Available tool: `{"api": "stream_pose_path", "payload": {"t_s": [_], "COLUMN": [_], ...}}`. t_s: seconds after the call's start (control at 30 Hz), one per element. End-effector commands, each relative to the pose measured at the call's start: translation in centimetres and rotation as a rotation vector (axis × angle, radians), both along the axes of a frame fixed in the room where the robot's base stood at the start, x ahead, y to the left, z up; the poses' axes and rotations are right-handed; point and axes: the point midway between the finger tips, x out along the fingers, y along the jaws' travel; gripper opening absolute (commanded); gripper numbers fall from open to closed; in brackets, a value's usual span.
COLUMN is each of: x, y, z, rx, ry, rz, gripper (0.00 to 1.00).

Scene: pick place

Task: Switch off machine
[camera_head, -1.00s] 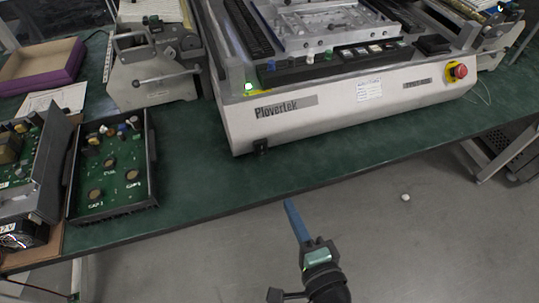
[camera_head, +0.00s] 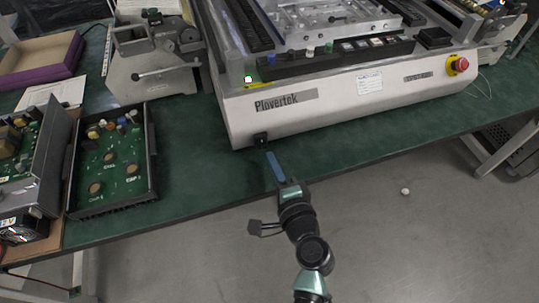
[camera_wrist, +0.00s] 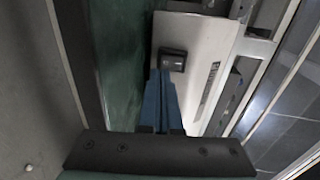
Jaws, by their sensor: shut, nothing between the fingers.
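The machine (camera_head: 335,107) is a white "Plovertek" unit on the green table. A small black switch (camera_head: 260,140) sits low on its front face, near the left corner. A red emergency button on a yellow base (camera_head: 459,65) is at the right end of the front. My gripper (camera_head: 270,156) has blue fingers, shut and empty, pointing at the black switch from just below and in front of it. In the wrist view the black switch (camera_wrist: 173,59) is right ahead of my fingertips (camera_wrist: 160,72). I cannot tell whether they touch it.
The green table (camera_head: 195,150) has its front edge just below my fingers. An open black case with a green circuit board (camera_head: 112,165) stands to the left. A grey fixture (camera_head: 153,65) is behind it. The floor in front is clear except for a small white object (camera_head: 405,191).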

Motion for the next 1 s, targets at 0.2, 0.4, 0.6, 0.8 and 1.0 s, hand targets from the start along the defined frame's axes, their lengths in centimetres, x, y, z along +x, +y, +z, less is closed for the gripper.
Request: {"api": "stream_pose_path", "payload": {"t_s": [0.2,0.4,0.6,0.8,1.0], "x": [1.9,2.1,2.1,2.4,2.5], "y": [0.6,0.8,0.7,0.8,0.8], "z": [-0.4,-0.4,-0.4,-1.1,-0.5], "rx": [0.0,0.0,0.0,0.007,0.011], "ry": [0.0,0.0,0.0,-0.026,-0.038], "rz": [0.001,0.001,0.001,0.0,-0.001], "gripper": [0.0,0.0,0.0,0.0,0.0]}}
